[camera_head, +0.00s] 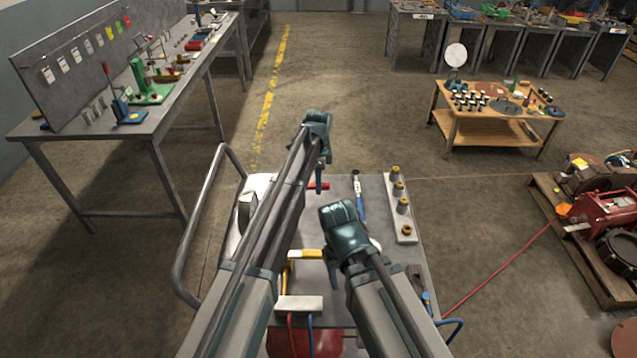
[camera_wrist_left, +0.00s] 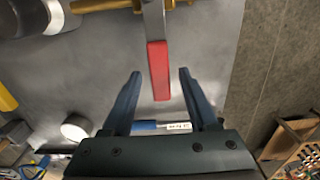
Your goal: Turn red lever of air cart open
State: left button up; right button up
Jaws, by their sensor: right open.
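The red lever (camera_wrist_left: 158,70) shows in the left wrist view as a red grip on a grey metal arm, running down from a brass pipe (camera_wrist_left: 105,5). My left gripper (camera_wrist_left: 155,78) is open, with one finger on each side of the red grip and a visible gap on both sides. In the head view a bit of the red lever (camera_head: 322,186) shows beside my left gripper (camera_head: 320,185) over the cart top; most of it is hidden by my arm. My right gripper (camera_head: 334,275) is open and empty lower over the cart (camera_head: 390,258).
A blue-handled tool (camera_head: 359,205) and a pale strip with several brass fittings (camera_head: 402,206) lie on the cart's right side. A yellow handle (camera_head: 305,254) is near my right gripper. A bent rail (camera_head: 185,245) edges the cart's left. Benches and a pallet stand apart.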

pick_arm(q)
grip_shut()
dwell(1.2)
